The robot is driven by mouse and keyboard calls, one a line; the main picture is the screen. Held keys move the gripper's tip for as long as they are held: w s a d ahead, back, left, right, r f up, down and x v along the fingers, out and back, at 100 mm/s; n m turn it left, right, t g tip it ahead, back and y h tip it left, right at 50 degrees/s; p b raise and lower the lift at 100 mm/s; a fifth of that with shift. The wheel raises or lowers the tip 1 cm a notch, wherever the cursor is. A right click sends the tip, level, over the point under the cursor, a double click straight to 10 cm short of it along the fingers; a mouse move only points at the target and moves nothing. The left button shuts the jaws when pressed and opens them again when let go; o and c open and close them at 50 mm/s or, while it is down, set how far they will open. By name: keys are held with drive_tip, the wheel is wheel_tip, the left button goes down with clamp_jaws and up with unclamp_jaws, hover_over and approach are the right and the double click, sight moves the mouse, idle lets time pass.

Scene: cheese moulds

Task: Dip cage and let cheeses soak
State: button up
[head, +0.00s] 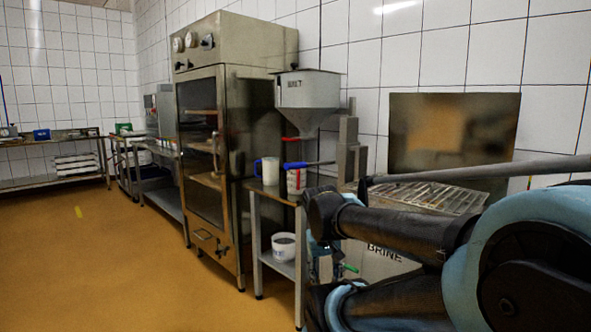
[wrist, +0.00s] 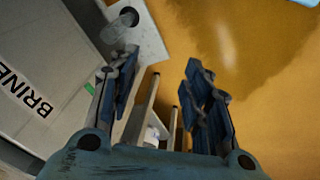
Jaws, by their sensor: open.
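The brine tank (head: 385,262), marked BRINE, stands at the right in the head view, partly behind my arm. Its grey wall with the lettering also shows at the left in the wrist view (wrist: 50,60). A wire grid (head: 432,196), which looks like the cage, lies level at the tank's top. I cannot make out cheeses in it or how deep it sits. My gripper (wrist: 160,85) is open and empty in the wrist view, beside the tank wall with floor below. In the head view its fingers are not clear behind my arm.
A grey post (head: 350,150) and a long grey bar (head: 480,171) stand above the tank. A steel table left of it carries a blue-handled jug (head: 267,171) beneath a SALT hopper (head: 308,95). A white bucket (head: 284,246) sits below. Open floor (head: 90,250) lies left.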

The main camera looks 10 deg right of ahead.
drive_tip(key=w+d+r+m+h, duration=0.2)
drive_tip(key=w+d+r+h, duration=0.15)
drive_tip(key=w+r, duration=0.35)
drive_tip(key=m+t+h, duration=0.6)
drive_tip(key=t+h, duration=0.3)
drive_tip(key=h, duration=0.1)
approach(297, 165)
drive_tip(key=shift+y, duration=0.25)
drive_tip(key=x, duration=0.7)
drive_tip(key=w+x, duration=0.1)
drive_tip(key=x, duration=0.3)
drive_tip(key=shift+w+a+f, duration=0.1)
drive_tip(key=shift+a+f, duration=0.1)
clamp_jaws()
